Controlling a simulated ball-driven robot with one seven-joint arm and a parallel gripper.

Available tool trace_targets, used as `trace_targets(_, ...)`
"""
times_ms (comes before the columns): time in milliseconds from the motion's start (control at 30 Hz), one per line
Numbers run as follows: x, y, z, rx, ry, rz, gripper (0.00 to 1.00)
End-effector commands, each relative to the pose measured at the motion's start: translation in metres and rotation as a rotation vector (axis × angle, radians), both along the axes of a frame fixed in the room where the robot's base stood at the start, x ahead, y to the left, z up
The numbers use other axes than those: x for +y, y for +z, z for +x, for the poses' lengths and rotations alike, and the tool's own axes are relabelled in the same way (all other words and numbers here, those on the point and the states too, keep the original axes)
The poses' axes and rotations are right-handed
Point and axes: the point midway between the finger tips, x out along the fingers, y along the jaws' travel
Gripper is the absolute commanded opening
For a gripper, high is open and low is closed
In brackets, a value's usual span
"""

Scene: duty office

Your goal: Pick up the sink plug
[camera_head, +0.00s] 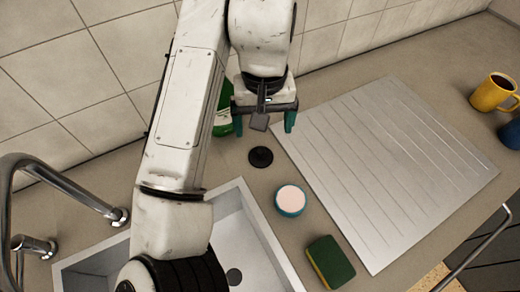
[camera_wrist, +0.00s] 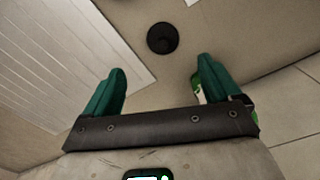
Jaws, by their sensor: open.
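The sink plug (camera_head: 261,157) is a small round black disc with a raised middle. It lies flat on the brown counter between the sink and the ridged drainboard. In the wrist view the plug (camera_wrist: 162,38) shows beyond the fingertips, roughly between their lines. My gripper (camera_head: 264,121) has two green fingers and is open and empty. It is above the counter, close to the plug and apart from it. In the wrist view both fingers of my gripper (camera_wrist: 161,75) are spread wide.
A green bottle (camera_head: 222,115) stands behind my arm, partly hidden. A round teal-and-white container (camera_head: 290,200) and a green-and-yellow sponge (camera_head: 330,262) are near the sink (camera_head: 262,232). The drainboard (camera_head: 385,165) lies right. A yellow mug (camera_head: 492,93) and a blue one (camera_head: 511,134) stand far right.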

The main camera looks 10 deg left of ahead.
Motion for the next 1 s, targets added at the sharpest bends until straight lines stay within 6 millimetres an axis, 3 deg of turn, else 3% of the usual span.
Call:
trace_targets(300, 0.002, -0.044, -0.001, 0.006, 0.006, 0.001, 0.90)
trace_targets(567, 0.003, -0.062, 0.000, 0.005, 0.004, 0.001, 0.90)
trace_targets(800, 0.005, -0.096, 0.001, 0.005, 0.004, 0.001, 0.90)
trace_targets(1000, 0.005, -0.106, 0.002, 0.004, 0.003, 0.002, 0.90)
